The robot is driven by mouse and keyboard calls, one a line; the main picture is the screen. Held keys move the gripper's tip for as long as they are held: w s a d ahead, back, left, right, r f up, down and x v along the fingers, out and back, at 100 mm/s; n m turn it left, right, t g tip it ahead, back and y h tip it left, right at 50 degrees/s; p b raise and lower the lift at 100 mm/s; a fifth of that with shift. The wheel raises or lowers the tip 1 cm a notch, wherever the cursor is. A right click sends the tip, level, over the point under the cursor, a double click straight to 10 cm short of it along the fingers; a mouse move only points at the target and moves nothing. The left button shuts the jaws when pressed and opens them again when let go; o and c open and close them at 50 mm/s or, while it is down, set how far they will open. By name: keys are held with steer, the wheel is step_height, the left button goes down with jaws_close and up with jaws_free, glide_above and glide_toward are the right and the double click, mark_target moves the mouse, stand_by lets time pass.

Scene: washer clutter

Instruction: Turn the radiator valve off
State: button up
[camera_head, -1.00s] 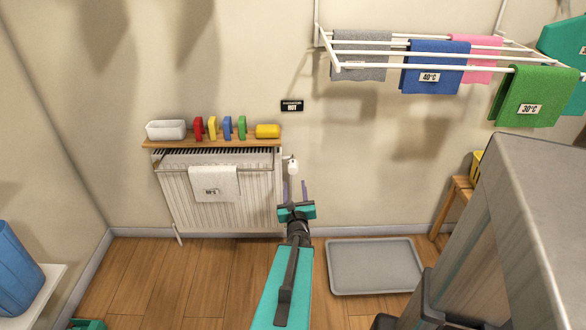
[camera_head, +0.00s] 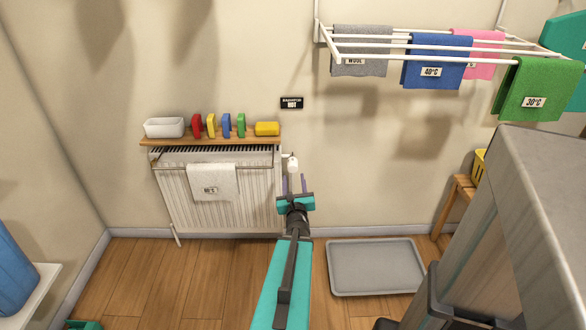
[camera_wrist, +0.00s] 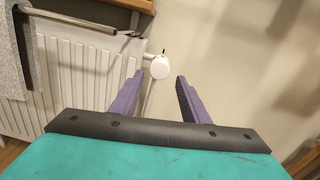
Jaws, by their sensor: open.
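The white radiator (camera_head: 225,200) stands against the wall under a wooden shelf. Its round white valve knob (camera_head: 293,164) sits at the radiator's upper right corner. In the wrist view the valve knob (camera_wrist: 160,67) lies just beyond the fingertips and between them in the picture. My gripper (camera_head: 295,180) is open and empty, with two purple fingers pointing at the knob from the front. In the wrist view my gripper (camera_wrist: 159,78) shows both fingers spread apart, with a gap left to the knob.
A towel rail (camera_wrist: 85,20) on the radiator lies left of the knob. The wooden shelf (camera_head: 215,141) holds several coloured items. A grey tray (camera_head: 376,267) lies on the floor. The wall right of the knob is bare.

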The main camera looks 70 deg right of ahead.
mark_target(293, 164)
steer(key=shift+w+d+f+b, duration=0.2)
steer(key=shift+w+d+b, duration=0.35)
steer(key=shift+b, duration=2.45)
steer(key=d+b, duration=0.1)
steer(key=b, duration=0.4)
steer(key=shift+d, duration=0.15)
steer(key=shift+b+x, duration=0.85)
steer(key=shift+x, duration=3.25)
steer(key=shift+r, duration=0.2)
steer(key=c, duration=0.8)
